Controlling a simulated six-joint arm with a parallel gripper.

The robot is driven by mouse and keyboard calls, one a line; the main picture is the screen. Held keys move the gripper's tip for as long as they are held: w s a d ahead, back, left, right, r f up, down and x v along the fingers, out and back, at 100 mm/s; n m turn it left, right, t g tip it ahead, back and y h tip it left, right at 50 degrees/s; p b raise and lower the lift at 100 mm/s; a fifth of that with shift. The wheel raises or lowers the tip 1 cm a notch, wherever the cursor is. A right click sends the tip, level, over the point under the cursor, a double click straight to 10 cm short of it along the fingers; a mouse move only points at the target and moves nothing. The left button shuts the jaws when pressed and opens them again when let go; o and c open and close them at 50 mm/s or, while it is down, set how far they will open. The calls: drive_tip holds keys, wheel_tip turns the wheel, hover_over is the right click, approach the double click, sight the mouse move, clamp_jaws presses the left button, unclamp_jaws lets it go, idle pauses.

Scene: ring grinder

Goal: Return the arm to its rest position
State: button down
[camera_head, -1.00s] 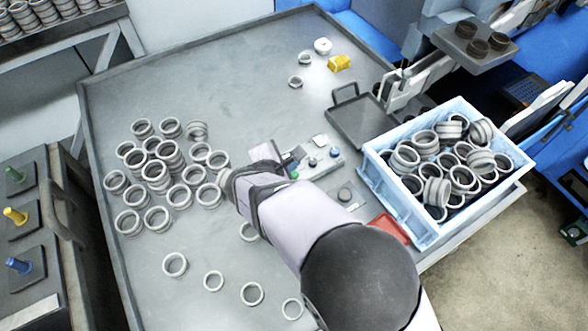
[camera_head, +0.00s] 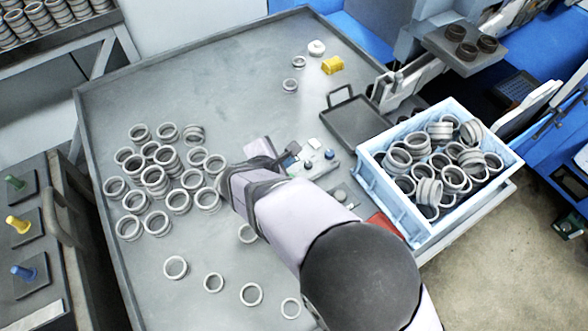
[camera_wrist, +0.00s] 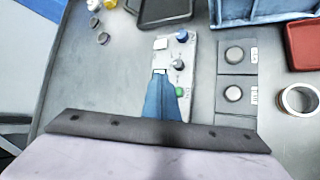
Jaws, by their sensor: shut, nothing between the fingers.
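My gripper (camera_head: 294,150) is above the middle of the grey table (camera_head: 235,85) in the head view, mostly hidden by my own wrist. In the wrist view its blue fingers (camera_wrist: 162,85) are together and empty. They overlap the control panel (camera_wrist: 180,65), which has a blue knob, a dark knob and a green button. I cannot tell the exact height of the fingers above the panel. The panel also shows partly in the head view (camera_head: 318,165), to the right of my gripper.
Several grey rings (camera_head: 155,178) lie in stacks left of my arm, with loose ones in front. A blue crate (camera_head: 412,222) full of rings stands at right, beside a dark tray (camera_head: 352,128) and a red tray (camera_head: 385,227). The table's upper left is clear.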

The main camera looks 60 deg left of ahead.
drive_tip(key=w+d+r+m+g+h+p, duration=0.15)
drive_tip(key=w+d+m+h, duration=0.4)
drive_tip(key=d, duration=0.95)
drive_tip(key=w+d+m+g+h+p, duration=0.25)
drive_tip(key=w+d+m, duration=0.5)
drive_tip(key=d, duration=0.75)
drive_tip(key=s+d+r+m+g+y+p, duration=0.1)
drive_tip(key=d+r+m, duration=0.3)
drive_tip(key=d+m, duration=0.6)
drive_tip(key=s+d+r+m+g+y+p, duration=0.1)
drive_tip(key=d+r+m+g+p, duration=0.1)
drive_tip(key=d+m, duration=0.9)
drive_tip(key=shift+s+d+r+y+p, duration=0.25)
drive_tip(key=shift+d+r+p, duration=0.5)
drive_tip(key=shift+d, duration=2)
drive_tip(key=shift+r, duration=0.1)
